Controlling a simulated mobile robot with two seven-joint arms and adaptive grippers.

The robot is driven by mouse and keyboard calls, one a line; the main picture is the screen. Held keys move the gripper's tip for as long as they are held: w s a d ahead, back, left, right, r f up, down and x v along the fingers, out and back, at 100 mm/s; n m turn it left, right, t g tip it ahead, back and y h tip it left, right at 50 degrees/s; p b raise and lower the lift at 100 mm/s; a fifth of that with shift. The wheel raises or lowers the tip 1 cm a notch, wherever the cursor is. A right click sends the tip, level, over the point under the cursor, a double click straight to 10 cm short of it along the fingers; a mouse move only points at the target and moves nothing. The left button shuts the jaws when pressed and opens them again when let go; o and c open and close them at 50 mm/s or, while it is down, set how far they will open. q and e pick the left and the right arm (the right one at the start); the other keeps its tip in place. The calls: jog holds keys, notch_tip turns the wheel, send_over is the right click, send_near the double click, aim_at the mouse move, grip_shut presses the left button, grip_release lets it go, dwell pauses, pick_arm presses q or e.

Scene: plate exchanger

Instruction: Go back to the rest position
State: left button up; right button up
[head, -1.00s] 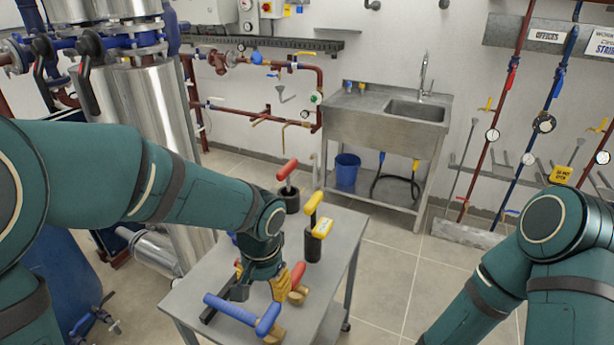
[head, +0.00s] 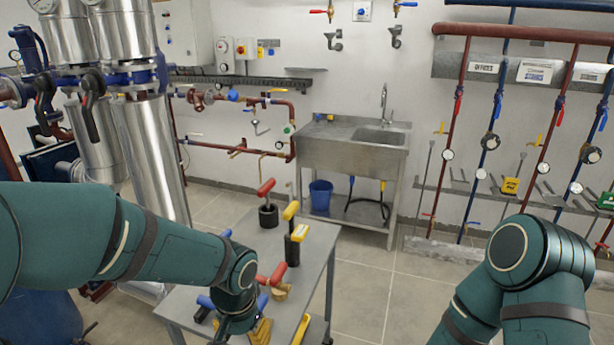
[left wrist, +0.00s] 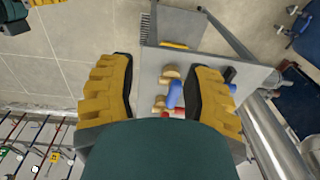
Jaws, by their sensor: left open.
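My left gripper (head: 245,331) is over the near part of the grey metal cart at the bottom of the head view. In the left wrist view, its two yellow fingers (left wrist: 165,95) are wide apart with nothing between them held. Blue and red handled tools (left wrist: 175,95) lie on the cart top beyond the fingers. In the head view, a red-handled tool (head: 272,275) lies beside my left wrist. My right arm shows at the lower right of the head view, but its gripper is out of frame.
A steel sink (head: 350,150) stands against the back wall. Pipes with valves (head: 490,140) line the right wall. Tiled floor is clear right of the cart.

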pick_arm(q)
jog(key=s+d+f+n+h, duration=0.1)
jog(key=s+f+n+h, duration=0.1)
jog(key=f, duration=1)
jog(key=s+f+n+t+h, duration=0.1)
jog(key=s+f, duration=0.4)
jog(key=f, duration=0.6)
jog(key=n+h, duration=0.1)
jog(key=n, duration=0.1)
jog(key=shift+s+d+f+n, duration=0.15)
jog(key=shift+d+f+n, duration=0.15)
jog(key=shift+d+f, duration=0.1)
jog(key=shift+r, duration=0.1)
